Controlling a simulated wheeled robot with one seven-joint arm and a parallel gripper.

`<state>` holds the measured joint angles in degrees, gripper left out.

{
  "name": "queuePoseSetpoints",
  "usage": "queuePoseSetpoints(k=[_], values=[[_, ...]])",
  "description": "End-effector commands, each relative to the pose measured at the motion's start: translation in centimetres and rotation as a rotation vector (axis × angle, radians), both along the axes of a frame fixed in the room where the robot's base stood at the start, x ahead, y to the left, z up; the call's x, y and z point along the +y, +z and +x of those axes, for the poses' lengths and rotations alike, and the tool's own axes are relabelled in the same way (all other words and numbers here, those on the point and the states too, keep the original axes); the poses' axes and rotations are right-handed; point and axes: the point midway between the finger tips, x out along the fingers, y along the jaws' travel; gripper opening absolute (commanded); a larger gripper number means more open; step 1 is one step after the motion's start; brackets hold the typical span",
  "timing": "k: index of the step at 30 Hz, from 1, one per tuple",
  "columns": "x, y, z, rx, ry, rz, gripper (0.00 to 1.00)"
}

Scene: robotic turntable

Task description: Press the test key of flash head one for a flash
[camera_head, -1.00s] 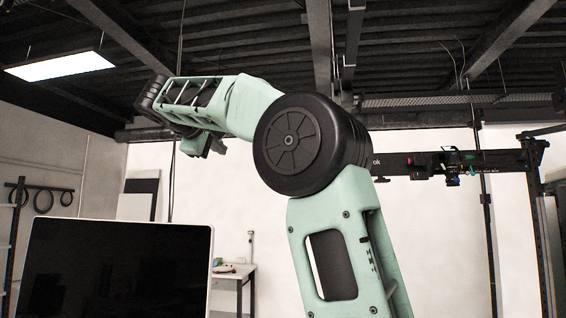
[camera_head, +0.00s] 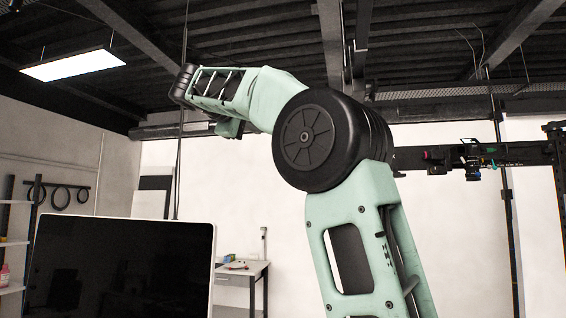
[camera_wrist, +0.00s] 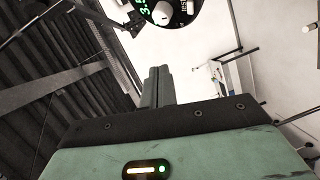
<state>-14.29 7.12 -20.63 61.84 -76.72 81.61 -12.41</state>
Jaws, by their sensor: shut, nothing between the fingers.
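In the wrist view, my gripper (camera_wrist: 158,72) is shut and empty, its two fingers side by side. Beyond its tips, at the top edge, is the dark round back of a device, probably a flash head (camera_wrist: 150,12), with lit green digits, a pale round knob and small lettering beside it. The top edge cuts it off, and I cannot tell which flash head it is. A clear gap shows in the picture between fingertips and panel. The test key cannot be made out for certain. In the head view my arm hides or blurs the gripper.
In the head view, a large black screen (camera_head: 120,268) stands at lower left, with a small table (camera_head: 250,268) behind it. A dark overhead rail (camera_head: 520,153) carries small equipment at right. A shelf (camera_head: 12,243) with a bottle stands at far left.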

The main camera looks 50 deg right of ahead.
Motion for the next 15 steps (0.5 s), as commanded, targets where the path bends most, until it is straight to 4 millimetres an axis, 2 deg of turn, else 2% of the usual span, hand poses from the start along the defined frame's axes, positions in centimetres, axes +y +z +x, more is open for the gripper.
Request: queuePoseSetpoints(k=[1, 6, 15], values=[[-0.5, -0.9, -0.3, 0.000, -0.002, 0.000, 0.00], [-2.1, -2.6, -1.1, 0.000, 0.000, 0.000, 0.00], [-4.3, -4.7, -2.2, 0.000, -0.001, 0.000, 0.00]])
